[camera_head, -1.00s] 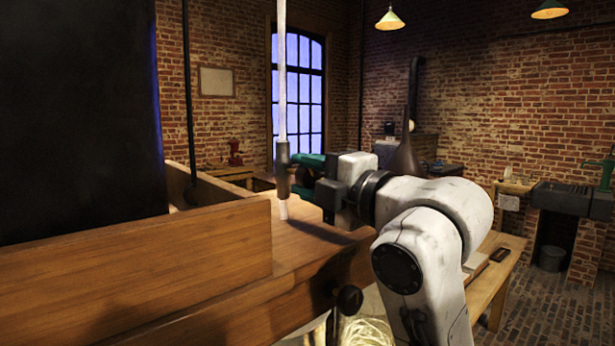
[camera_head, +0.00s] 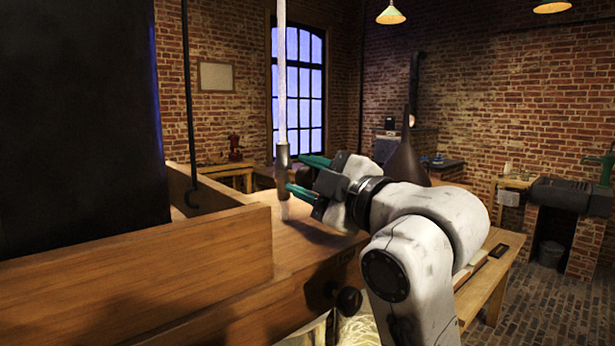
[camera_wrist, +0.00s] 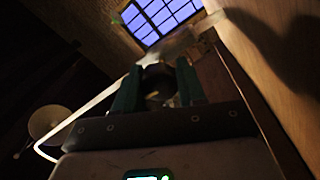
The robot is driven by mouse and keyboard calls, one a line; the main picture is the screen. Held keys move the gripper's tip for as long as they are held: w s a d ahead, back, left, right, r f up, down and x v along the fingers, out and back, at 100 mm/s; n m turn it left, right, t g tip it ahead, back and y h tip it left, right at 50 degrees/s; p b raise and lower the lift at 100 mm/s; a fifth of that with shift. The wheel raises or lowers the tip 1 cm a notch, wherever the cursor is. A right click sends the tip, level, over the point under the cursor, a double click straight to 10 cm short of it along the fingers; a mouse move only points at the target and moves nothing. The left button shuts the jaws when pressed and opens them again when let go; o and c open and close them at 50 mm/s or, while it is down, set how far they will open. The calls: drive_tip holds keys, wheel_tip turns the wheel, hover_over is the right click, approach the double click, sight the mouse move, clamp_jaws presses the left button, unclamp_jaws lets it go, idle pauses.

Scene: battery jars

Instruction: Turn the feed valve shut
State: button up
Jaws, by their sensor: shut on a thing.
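The feed valve (camera_head: 282,172) is a dark metal cylinder on a pale, upright tube above the wooden bench. My gripper (camera_head: 296,176) reaches it from the right with two green fingers, one above the other in the head view. In the wrist view the fingers (camera_wrist: 158,82) stand on either side of a dark round part of the valve (camera_wrist: 157,86), and they are shut on it. Shadow hides exactly how the fingertips touch it, and this round part is hard to make out in the head view.
The wooden bench (camera_head: 120,290) with its raised side board fills the lower left. A large black panel (camera_head: 75,120) stands at the left, with a thin hooked rod (camera_head: 188,110) beside it. A dark knob (camera_head: 348,300) sticks out from the bench front. A lower table (camera_head: 490,285) stands right of my arm.

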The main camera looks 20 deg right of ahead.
drive_tip(key=shift+d+f, duration=0.1)
drive_tip(key=shift+f, duration=0.05)
drive_tip(key=o, duration=1.1)
drive_tip(key=shift+c, duration=0.2)
drive_tip(key=b+v, duration=0.4)
drive_tip(key=v, duration=0.6)
drive_tip(key=shift+s, duration=0.35)
drive_tip(key=shift+d, duration=0.1)
